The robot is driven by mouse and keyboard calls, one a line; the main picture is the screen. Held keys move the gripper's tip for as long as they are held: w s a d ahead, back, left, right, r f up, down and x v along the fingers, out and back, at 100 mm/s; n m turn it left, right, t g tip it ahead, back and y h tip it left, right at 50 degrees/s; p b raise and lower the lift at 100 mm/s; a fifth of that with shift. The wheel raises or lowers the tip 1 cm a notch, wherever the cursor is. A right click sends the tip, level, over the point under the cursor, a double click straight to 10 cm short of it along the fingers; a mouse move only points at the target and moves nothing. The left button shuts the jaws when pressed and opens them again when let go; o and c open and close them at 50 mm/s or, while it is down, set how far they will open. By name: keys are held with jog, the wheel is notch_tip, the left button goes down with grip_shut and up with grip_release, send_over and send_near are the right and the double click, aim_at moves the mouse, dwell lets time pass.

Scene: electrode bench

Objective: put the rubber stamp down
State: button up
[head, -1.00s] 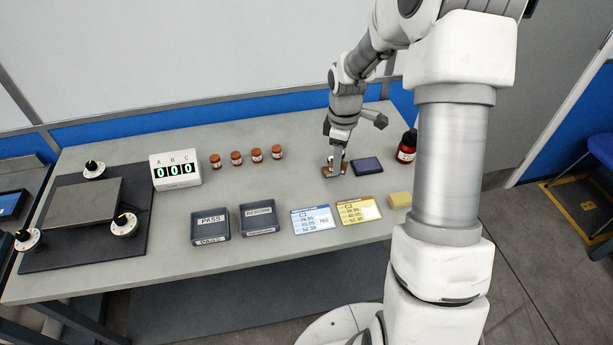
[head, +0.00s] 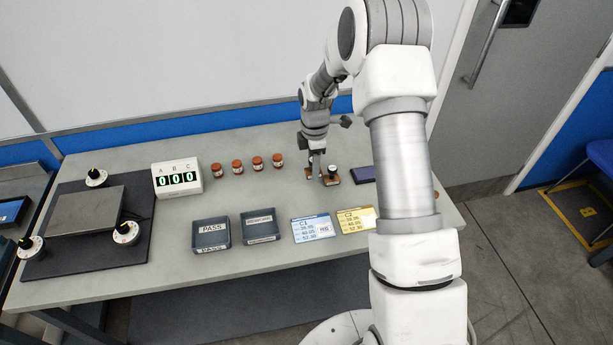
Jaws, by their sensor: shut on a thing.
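My gripper (head: 314,166) is in the head view, low over the back middle of the bench. It is shut on the rubber stamp (head: 309,177); only a small brown part of it shows at the fingertips. Whether its base touches the bench top is too small to tell. A second small brown block with a dark and white knob (head: 332,177), like another stamp, stands upright just right of my gripper. The dark blue ink pad (head: 362,174) lies farther right, partly hidden by my arm.
Several brown bottles (head: 257,163) stand left of my gripper. The PASS tray (head: 211,235), a second tray (head: 261,228), the blue-white card (head: 313,229) and the yellow card (head: 355,221) lie in front. The counter (head: 178,180) is farther left. Bare bench lies between bottles and trays.

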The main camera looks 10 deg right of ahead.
aim_at(307, 186)
jog(key=shift+w+a+f, duration=0.5)
jog(key=shift+a+f, duration=0.25)
jog(key=shift+a, duration=0.1)
jog(key=shift+f+p, duration=0.35)
jog(key=shift+f, duration=1.5)
jog(key=shift+f, duration=0.1)
jog(key=shift+f, duration=0.15)
jog(key=o, duration=1)
jog(key=shift+o, duration=0.2)
